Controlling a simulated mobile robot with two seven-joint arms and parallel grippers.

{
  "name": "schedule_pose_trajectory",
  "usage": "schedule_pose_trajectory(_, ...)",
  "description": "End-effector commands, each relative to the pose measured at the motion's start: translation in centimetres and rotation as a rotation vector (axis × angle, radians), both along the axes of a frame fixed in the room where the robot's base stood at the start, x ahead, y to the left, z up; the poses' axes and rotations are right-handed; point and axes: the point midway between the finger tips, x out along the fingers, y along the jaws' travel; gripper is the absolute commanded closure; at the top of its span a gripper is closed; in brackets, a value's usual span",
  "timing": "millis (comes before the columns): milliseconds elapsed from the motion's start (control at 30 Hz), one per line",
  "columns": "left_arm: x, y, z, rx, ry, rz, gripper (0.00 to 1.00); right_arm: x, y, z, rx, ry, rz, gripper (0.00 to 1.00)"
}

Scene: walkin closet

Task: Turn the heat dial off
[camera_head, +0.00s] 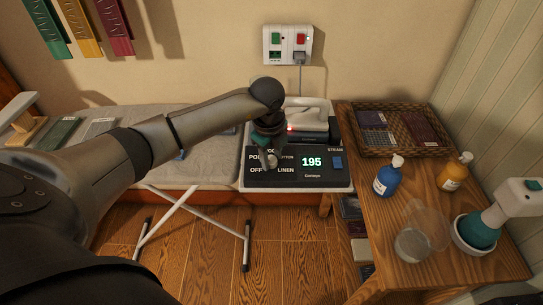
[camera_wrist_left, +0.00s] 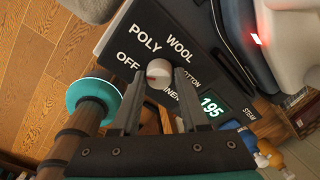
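The heat dial (camera_wrist_left: 158,69) is a small pale round knob with a red mark on its lower-left side in the left wrist view. POLY, WOOL, COTTON, LINEN and OFF are printed around it on a dark control panel (camera_wrist_left: 117,45). The panel's display (camera_head: 312,161) reads 195. My left gripper (camera_wrist_left: 158,75) is open, one finger on each side of the dial; whether they touch it is unclear. In the head view my left gripper (camera_head: 269,158) is over the panel and hides most of the dial. My right gripper is not in view.
An iron (camera_head: 308,118) rests behind the panel, with a red light lit. A wooden table (camera_head: 460,276) at right holds a basket (camera_head: 352,140), a blue bottle (camera_head: 387,178), an amber bottle (camera_head: 454,175) and a glass. A wall socket (camera_head: 287,45) is above. Grey ironing board (camera_head: 205,170) at left.

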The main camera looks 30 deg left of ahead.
Motion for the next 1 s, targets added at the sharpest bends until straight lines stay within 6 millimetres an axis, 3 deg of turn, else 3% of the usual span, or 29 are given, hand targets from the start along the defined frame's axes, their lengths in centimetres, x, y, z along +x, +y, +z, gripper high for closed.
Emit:
schedule_pose_trajectory(333,0.0,0.0,0.2,0.000,0.000,-0.001,0.47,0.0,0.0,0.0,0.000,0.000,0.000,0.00)
schedule_pose_trajectory(467,-0.1,0.0,1.4,0.001,-0.002,-0.001,0.47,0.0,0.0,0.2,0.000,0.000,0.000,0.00)
schedule_pose_trajectory(1000,-1.9,-0.6,13.0,0.001,-0.004,-0.003,0.47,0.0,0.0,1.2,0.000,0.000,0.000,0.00)
